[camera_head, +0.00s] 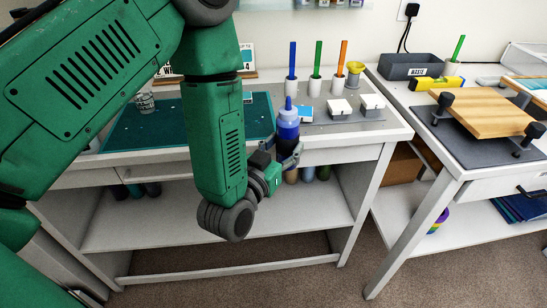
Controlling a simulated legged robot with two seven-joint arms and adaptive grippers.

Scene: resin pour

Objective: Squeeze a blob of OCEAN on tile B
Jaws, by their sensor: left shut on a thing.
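A blue squeeze bottle (288,128) with a pointed blue nozzle stands upright in front of the table's front edge; no label is readable on it. My left gripper (289,152) is shut on this bottle near its lower part, and my green arm hides part of the gripper. Two small white tiles sit on grey blocks at the right of the table, a left tile (340,106) and a right tile (373,101). Their letters cannot be read, so I cannot tell which is tile B. My right gripper is not in view.
Cups with a blue stick (292,62), a green stick (316,60) and an orange stick (341,58) stand behind the tiles, beside a yellow funnel (355,70). A teal mat (261,110) covers the left.

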